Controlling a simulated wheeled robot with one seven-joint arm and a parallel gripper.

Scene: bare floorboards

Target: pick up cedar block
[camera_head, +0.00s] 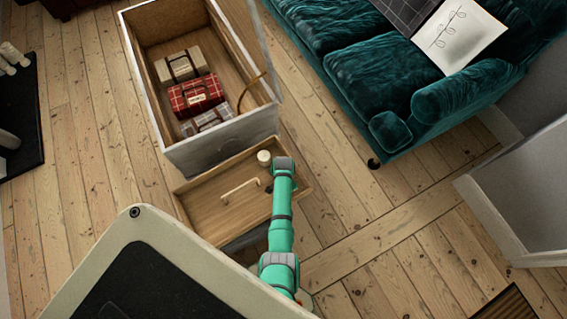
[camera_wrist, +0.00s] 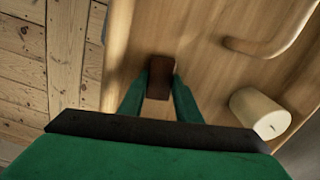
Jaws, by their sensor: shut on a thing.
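The cedar block (camera_wrist: 159,76) shows in the wrist view as a small dark reddish-brown block. My gripper (camera_wrist: 160,84) has its two green fingers on either side of the block and is shut on it. The block is over the wooden floor of a shallow tray or drawer (camera_wrist: 198,62). I cannot tell whether it still touches that floor. In the head view my green arm reaches over the right side of this drawer (camera_head: 215,207); the fingers and block are not clear there.
A cream cylinder (camera_head: 264,157) and a curved wooden handle (camera_head: 240,190) lie in the same drawer, near my gripper. A larger open box (camera_head: 222,152) behind holds several wrapped bundles. A teal sofa (camera_head: 375,75) stands to the right. Floorboards (camera_head: 385,235) at lower right are clear.

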